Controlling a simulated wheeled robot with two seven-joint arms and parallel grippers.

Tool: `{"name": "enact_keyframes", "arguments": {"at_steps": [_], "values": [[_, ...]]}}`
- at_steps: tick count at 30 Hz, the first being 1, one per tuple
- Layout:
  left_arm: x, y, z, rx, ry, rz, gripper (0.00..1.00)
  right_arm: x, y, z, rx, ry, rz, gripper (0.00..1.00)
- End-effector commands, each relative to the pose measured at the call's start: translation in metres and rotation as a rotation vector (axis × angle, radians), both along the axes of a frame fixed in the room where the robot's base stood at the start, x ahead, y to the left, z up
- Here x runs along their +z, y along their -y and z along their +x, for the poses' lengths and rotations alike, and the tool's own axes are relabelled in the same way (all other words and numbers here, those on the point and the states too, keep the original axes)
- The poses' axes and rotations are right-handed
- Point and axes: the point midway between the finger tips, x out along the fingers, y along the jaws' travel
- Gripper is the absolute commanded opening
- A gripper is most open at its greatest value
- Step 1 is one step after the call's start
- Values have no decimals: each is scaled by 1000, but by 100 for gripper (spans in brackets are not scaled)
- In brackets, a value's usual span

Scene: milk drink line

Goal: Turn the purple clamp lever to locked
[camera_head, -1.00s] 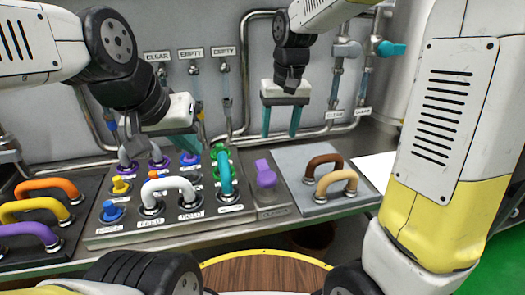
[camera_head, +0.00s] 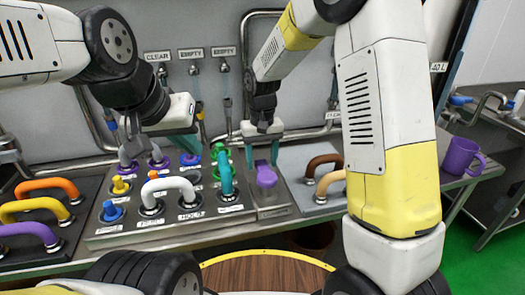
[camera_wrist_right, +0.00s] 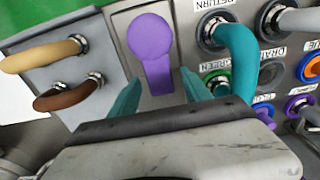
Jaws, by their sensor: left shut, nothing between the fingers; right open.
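The purple clamp lever (camera_head: 266,175) stands on its small grey plate (camera_head: 272,211), right of the button panel. It also shows in the right wrist view (camera_wrist_right: 151,50), its round knob at the top and its stem running down between the fingers. My right gripper (camera_head: 262,155) is open, its teal fingers on either side of the lever's stem in the wrist view (camera_wrist_right: 158,92). I cannot tell whether they touch it. The lever plate's label is too small to read.
A teal handle (camera_head: 225,172) stands close left of the lever; a white handle (camera_head: 168,186) is further left. Brown (camera_head: 322,161) and tan (camera_head: 331,180) handles sit on a plate to the right. A purple mug (camera_head: 461,156) stands at the far right.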

Motion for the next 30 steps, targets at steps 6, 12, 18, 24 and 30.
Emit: {"name": "enact_keyframes", "arguments": {"at_steps": [6, 12, 18, 24, 30], "values": [[0, 0, 0, 0, 0, 0, 0, -1, 0, 0, 0, 0, 0, 56], [0, 0, 0, 0, 0, 0, 0, -1, 0, 0, 0, 0, 0, 25], [0, 0, 0, 0, 0, 0, 0, -1, 0, 0, 0, 0, 0, 0], [0, 0, 0, 0, 0, 0, 0, -1, 0, 0, 0, 0, 0, 0], [0, 0, 0, 0, 0, 0, 0, -1, 0, 0, 0, 0, 0, 0]]}}
